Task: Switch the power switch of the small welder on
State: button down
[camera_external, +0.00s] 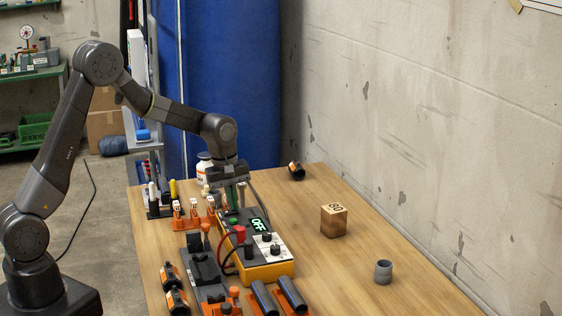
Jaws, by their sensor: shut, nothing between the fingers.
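The small welder (265,270) is a yellow and dark box on the wooden table, with a lit display (258,224) that reads OFF in green. Dark knobs sit on its pale front panel, and a red and a black plug with cables are at its left side. My gripper (235,205) points down at the far end of the welder, just above or touching its top. Its fingers are together with nothing between them. The power switch cannot be made out clearly; a green part (232,219) shows just below the fingertips. Whether the fingers touch it cannot be told.
An orange and dark clamp fixture (207,275) stands left of the welder, with black pipes (292,294) in front. A wooden block (334,220) marked 60 and a grey pipe fitting (383,271) stand at right. A white bottle (204,166) is behind my gripper. The table's right side is mostly free.

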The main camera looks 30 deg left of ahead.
jog(key=shift+p, duration=0.35)
jog(key=shift+d+g+p, duration=0.1)
jog(key=shift+g+p, duration=0.2)
jog(key=shift+p, duration=0.1)
jog(key=shift+w+f, duration=0.1)
jog(key=shift+f, duration=0.2)
